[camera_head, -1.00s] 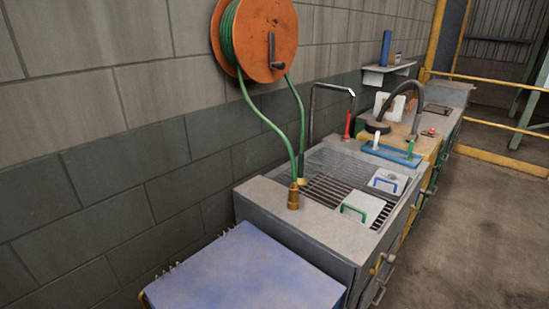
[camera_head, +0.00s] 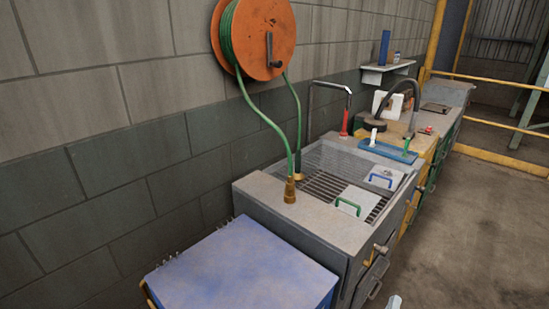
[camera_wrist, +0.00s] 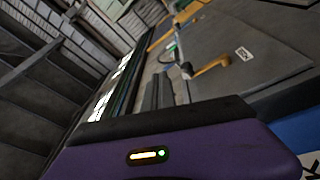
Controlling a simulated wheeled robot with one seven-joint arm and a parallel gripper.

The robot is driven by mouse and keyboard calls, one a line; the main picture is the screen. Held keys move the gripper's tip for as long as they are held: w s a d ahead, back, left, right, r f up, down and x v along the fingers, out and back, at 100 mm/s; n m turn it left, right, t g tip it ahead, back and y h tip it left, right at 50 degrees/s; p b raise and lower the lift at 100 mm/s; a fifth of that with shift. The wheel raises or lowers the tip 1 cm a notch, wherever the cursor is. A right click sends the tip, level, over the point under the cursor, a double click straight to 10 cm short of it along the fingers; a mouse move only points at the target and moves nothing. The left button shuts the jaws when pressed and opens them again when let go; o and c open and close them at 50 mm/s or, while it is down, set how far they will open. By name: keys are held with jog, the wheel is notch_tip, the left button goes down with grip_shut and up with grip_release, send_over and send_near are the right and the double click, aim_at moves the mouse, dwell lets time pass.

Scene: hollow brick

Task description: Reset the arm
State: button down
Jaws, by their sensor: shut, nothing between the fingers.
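My gripper (camera_wrist: 158,92) shows in the wrist view as dark grey fingers close together above a purple and black housing with a small lit indicator. It is shut and holds nothing. Nothing is seen touching the fingers. In the head view only a small pale piece, perhaps part of my arm, shows at the bottom edge; the gripper cannot be made out there.
A grey sink unit (camera_head: 305,250) stands along the block wall, with a blue-topped cabinet (camera_head: 240,275) in front. An orange hose reel (camera_head: 262,40) hangs above, its green hose reaching the sink unit. Open floor (camera_head: 460,230) lies to the right.

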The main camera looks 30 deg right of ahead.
jog(key=s+a+r+m+t+y, duration=0.1)
jog(key=s+a+r+t+y, duration=0.1)
jog(key=a+r+t+y, duration=0.45)
jog(key=s+a+r+m+t+y, duration=0.1)
jog(key=a+r+t+y, duration=0.15)
jog(key=a, duration=0.75)
jog(key=s+a+r+g+y, duration=0.1)
jog(key=s+a+r+y, duration=0.1)
jog(key=s, duration=0.4)
jog(key=s+a+r+n+g+y, duration=0.1)
jog(key=s+a+r+y, duration=0.2)
jog(key=s+a, duration=0.4)
jog(key=s+a+r+g+y, duration=0.2)
jog(key=s+a+r+y, duration=0.1)
jog(key=s, duration=0.3)
jog(key=shift+s+a+r+y, duration=0.15)
jog(key=shift+s+a+y, duration=0.15)
jog(key=shift+a, duration=0.5)
